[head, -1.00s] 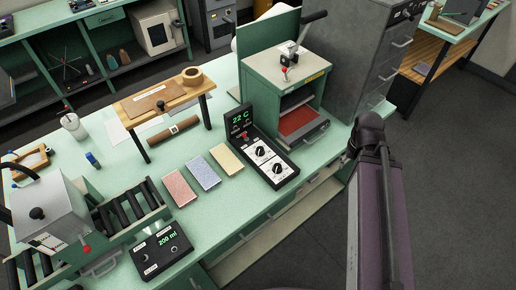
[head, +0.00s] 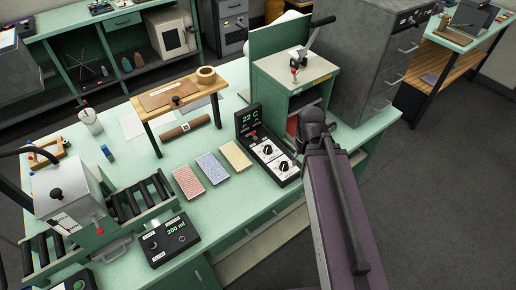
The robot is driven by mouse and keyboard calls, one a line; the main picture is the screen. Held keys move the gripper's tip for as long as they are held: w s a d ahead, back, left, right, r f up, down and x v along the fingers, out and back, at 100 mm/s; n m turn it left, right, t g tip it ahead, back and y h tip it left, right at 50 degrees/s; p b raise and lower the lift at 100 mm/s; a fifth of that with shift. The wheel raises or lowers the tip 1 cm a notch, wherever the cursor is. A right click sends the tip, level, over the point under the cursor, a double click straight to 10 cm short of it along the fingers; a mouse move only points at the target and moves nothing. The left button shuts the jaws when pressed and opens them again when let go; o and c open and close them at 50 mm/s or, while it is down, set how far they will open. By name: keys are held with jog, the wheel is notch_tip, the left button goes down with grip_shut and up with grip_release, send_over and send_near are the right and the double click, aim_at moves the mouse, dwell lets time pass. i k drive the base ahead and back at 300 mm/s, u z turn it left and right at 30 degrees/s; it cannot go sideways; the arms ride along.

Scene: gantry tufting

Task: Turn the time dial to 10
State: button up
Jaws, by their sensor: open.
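A black control panel (head: 253,155) stands on the green bench, with a raised display (head: 251,117) reading 22 C in green. Its sloping face carries two round black knobs on white scales, an upper dial (head: 267,149) and a lower dial (head: 283,167). Their labels and numbers are too small to read, so I cannot tell which is the time dial or where either points. My arm comes up from the bottom right, and its dark joint stands just right of the panel. My gripper cannot be made out; the arm hides that area.
A green press (head: 297,72) with a lever stands behind the panel, partly covered by my arm. Three coloured cards, red (head: 188,182), blue (head: 212,168) and yellow (head: 236,155), lie left of the panel. A black box (head: 168,240) reading 200 ml sits at the front.

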aim_at(268, 150)
jog(key=u, duration=0.25)
jog(key=k, duration=1.4)
jog(key=z, duration=0.7)
jog(key=i, duration=1)
jog(key=z, duration=0.05)
